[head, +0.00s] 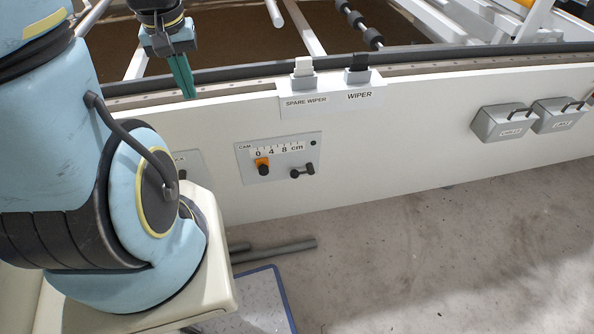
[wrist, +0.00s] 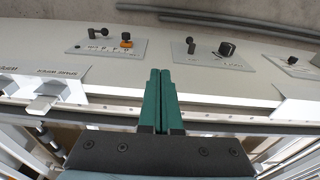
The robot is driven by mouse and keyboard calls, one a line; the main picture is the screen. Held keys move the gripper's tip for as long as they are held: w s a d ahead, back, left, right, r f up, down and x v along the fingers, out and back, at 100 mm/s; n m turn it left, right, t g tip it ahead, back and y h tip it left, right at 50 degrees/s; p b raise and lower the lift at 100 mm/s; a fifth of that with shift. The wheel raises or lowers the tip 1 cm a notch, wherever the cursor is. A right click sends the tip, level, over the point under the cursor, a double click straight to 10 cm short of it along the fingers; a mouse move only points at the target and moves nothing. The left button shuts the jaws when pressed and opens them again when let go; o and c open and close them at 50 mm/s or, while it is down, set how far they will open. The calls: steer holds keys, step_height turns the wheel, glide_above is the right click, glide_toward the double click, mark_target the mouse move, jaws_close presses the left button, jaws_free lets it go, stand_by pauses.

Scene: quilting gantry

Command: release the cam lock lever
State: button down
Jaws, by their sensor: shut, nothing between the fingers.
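The CAM panel (head: 246,177) is on the white front rail, with a 0-4-8 cm scale. Its orange-topped slider knob (head: 262,164) is near the 0 mark. The black cam lock lever (head: 302,172) lies nearly level below the scale's right end. In the wrist view the lever (wrist: 98,33) and orange knob (wrist: 126,41) appear at upper left, the picture turned over. My gripper (head: 188,91), with green fingers, is shut and empty above the rail's top edge, up and left of the panel. Its fingertips (wrist: 160,74) touch nothing visible in the wrist view.
A neighbouring panel (wrist: 208,55) has a lever and black knob; my arm partly hides it in the head view. Spare wiper (head: 303,68) and wiper (head: 357,70) stand in holders on the rail. Dark bars lie on the floor.

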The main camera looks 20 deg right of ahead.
steer(key=w+d+f+y+b, duration=0.1)
steer(key=w+d+f+b, duration=0.2)
steer(key=d+f+b, duration=1.1)
steer(key=t+y+b, duration=0.1)
steer(key=b, duration=0.3)
glide_above(295, 172)
steer(key=s+d, duration=0.3)
step_height(295, 172, down, 9)
steer(key=shift+s+r, duration=0.2)
steer(key=shift+s, duration=0.05)
steer(key=b+x, duration=0.3)
steer(key=x, duration=1.1)
